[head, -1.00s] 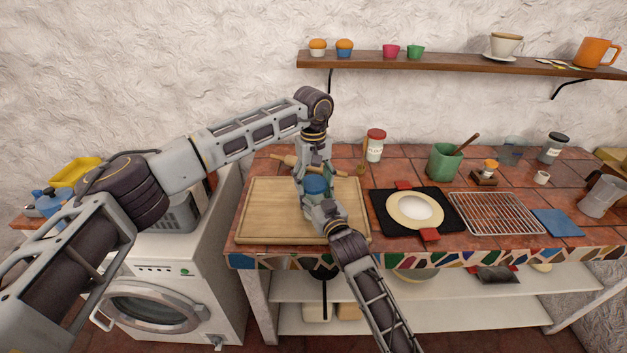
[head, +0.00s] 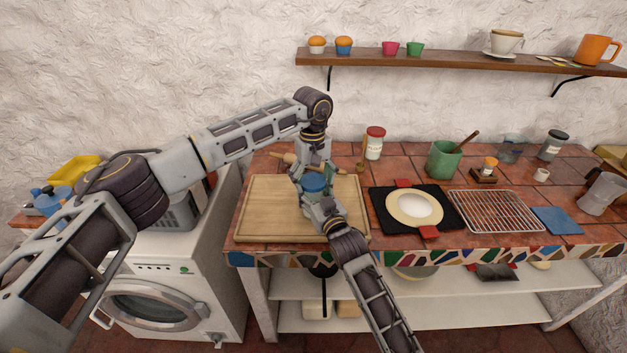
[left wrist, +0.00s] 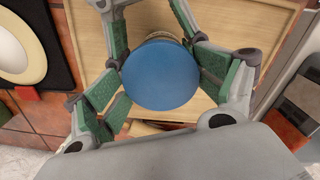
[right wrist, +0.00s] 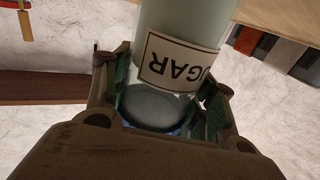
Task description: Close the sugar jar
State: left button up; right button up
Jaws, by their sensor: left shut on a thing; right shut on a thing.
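The sugar jar is a pale glass jar with a white label reading SUGAR; its body (right wrist: 185,25) shows upside down in the right wrist view. Its round blue lid (left wrist: 160,75) fills the middle of the left wrist view and shows above the board in the head view (head: 313,184). My left gripper (head: 314,180) comes down from above and is shut on the lid. My right gripper (right wrist: 160,95) reaches in from the front and is shut on the jar. The fingers hide much of the rim, and I cannot tell whether the lid is fully seated.
A wooden board (head: 265,205) lies under the jar, with a rolling pin (head: 285,159) behind it. To the right are a red-lidded jar (head: 374,143), a black mat (head: 380,213) with a plate, a green pot (head: 443,160) and a wire rack (head: 495,212). The board's left part is clear.

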pick_arm(q)
jog(key=shift+a, duration=0.1)
pick_arm(e)
jog(key=shift+w+r, duration=0.1)
jog(key=shift+r, duration=0.15)
dwell(0.3)
pick_arm(q)
jog(key=shift+w+r, duration=0.1)
jog(key=shift+r, duration=2)
pick_arm(e)
jog(key=shift+f, duration=0.15)
pick_arm(q)
jog(key=shift+c, duration=0.4)
jog(key=c, duration=1.3)
jog(key=shift+f, duration=1)
jog(key=shift+r, duration=2.05)
